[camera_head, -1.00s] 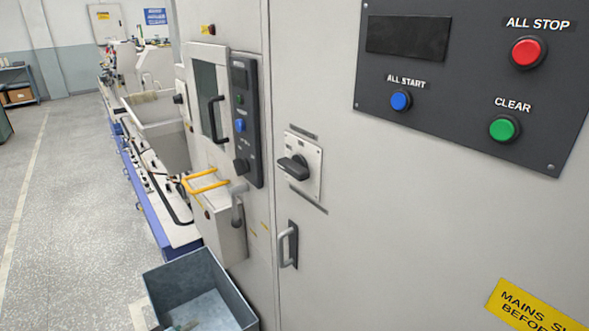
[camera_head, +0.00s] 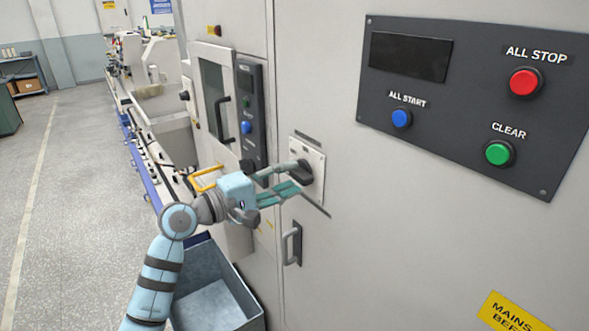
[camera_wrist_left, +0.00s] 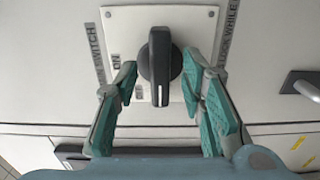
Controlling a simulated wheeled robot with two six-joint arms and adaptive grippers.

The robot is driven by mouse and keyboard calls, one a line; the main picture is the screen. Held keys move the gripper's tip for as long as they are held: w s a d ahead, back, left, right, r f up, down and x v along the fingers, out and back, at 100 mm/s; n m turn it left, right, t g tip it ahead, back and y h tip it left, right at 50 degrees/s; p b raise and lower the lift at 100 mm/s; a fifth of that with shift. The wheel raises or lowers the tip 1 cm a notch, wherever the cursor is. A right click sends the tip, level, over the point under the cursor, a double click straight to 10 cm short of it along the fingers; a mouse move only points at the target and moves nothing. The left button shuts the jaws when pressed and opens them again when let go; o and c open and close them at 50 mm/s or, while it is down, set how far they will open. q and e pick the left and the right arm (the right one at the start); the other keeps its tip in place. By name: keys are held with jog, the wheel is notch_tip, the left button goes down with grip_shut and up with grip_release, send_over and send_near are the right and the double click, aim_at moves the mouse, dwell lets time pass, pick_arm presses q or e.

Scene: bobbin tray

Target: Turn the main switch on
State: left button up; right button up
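The main switch is a black rotary knob (camera_wrist_left: 160,60) on a white square plate (camera_head: 318,160) on the grey cabinet front. In the left wrist view the knob's bar stands upright in the picture, with a white mark at its lower end. ON and OFF labels are on the plate's left part, partly hidden by a finger. My left gripper (camera_head: 302,180) is at the switch, its fingers open on either side of the knob, with small gaps visible between fingers and knob. In the head view the fingers partly cover the knob. My right gripper is not in view.
A dark panel (camera_head: 480,100) with red, blue and green buttons is at upper right. A door handle (camera_head: 292,243) sits below the switch. A yellow handle (camera_head: 207,179) and a grey-blue bin (camera_head: 255,305) are to the left. Open floor lies at far left.

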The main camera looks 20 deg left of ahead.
pick_arm(q)
jog(key=shift+x, duration=1.2)
jog(key=shift+a, duration=0.1)
grip_shut()
